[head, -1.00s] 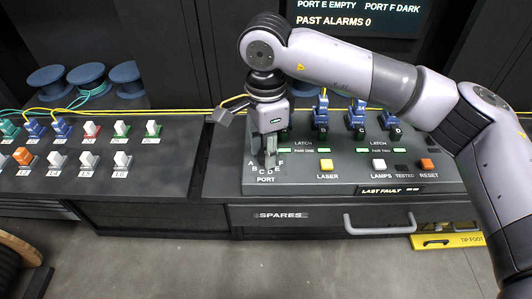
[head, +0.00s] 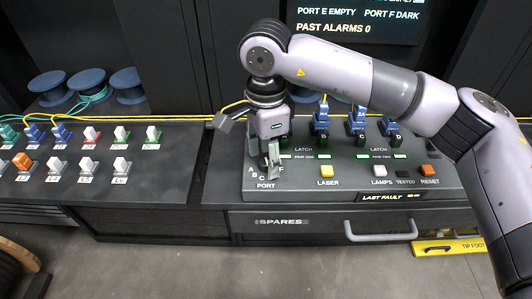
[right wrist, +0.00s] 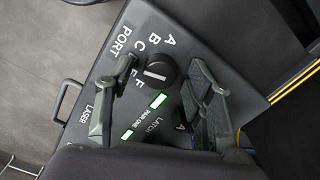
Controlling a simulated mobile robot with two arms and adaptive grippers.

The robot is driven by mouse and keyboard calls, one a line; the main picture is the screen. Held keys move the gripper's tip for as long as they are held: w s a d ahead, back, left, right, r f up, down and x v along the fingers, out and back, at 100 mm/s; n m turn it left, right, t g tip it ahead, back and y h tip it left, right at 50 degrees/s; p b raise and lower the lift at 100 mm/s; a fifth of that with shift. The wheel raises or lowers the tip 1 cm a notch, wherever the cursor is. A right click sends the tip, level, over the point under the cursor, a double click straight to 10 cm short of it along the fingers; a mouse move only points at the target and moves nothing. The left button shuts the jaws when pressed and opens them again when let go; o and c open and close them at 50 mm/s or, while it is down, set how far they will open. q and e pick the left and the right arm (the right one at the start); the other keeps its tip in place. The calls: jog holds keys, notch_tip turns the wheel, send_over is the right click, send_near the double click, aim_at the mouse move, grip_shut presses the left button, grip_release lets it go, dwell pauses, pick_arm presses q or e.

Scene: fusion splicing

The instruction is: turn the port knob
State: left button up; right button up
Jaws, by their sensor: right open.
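The port knob (right wrist: 160,70) is a round black dial with a white mark, ringed by letters on the sloped console. In the right wrist view it lies between the two finger lines of my right gripper (right wrist: 163,66). Its fingers are apart, one on each side of the knob. I cannot tell whether they touch it. The left finger covers part of the lettering near D and E. In the head view my right gripper (head: 271,162) points down over the PORT lettering and hides the knob. I cannot tell which letter the mark points at. My left gripper is not in view.
The console (head: 310,182) has a yellow laser button (head: 327,171), a white lamps button (head: 379,170) and an orange reset button (head: 428,169). Blue connectors (head: 321,120) stand behind. A screen (head: 350,18) reads PORT E EMPTY, PORT F DARK. Several small connectors stand on the left bench (head: 150,190).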

aim_at(266, 160)
jog(key=shift+r, duration=0.15)
notch_tip(266, 160, up, 12)
dwell(0.4)
dwell(0.3)
